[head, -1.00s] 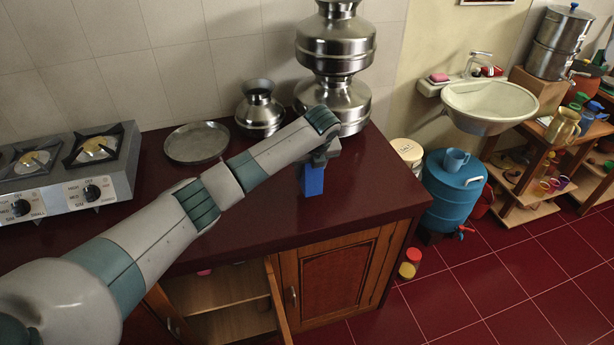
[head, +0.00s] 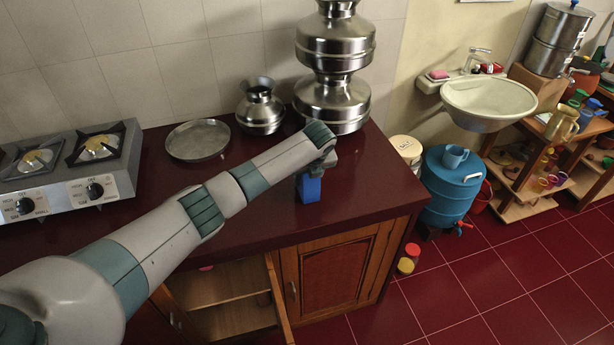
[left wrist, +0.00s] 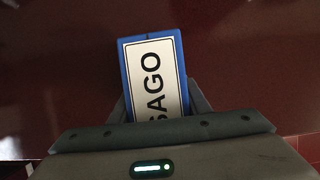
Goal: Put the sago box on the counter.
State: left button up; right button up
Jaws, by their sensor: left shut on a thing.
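The sago box (head: 309,189) is a small blue box with a white label reading SAGO. My left gripper (head: 318,163) is shut on it near the right end of the dark red counter (head: 362,185). The box is upright, with its lower part showing below the gripper; I cannot tell whether its base touches the counter. In the left wrist view, the box (left wrist: 152,65) sits between the two fingers of the left gripper (left wrist: 158,98), over the dark red surface. My right gripper is not in view.
Stacked steel pots (head: 333,104), a small steel pot (head: 260,108) and a round steel plate (head: 197,140) stand behind. A stove (head: 70,172) is at the left. A cabinet door (head: 277,295) hangs open below. The counter around the box is bare.

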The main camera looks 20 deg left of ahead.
aim_at(307, 177)
pick_arm(q)
jog(key=o, duration=1.5)
jog(key=b+v, duration=0.2)
jog(key=v, duration=1)
jog(key=shift+s+b, duration=0.1)
jog(key=shift+b, duration=0.3)
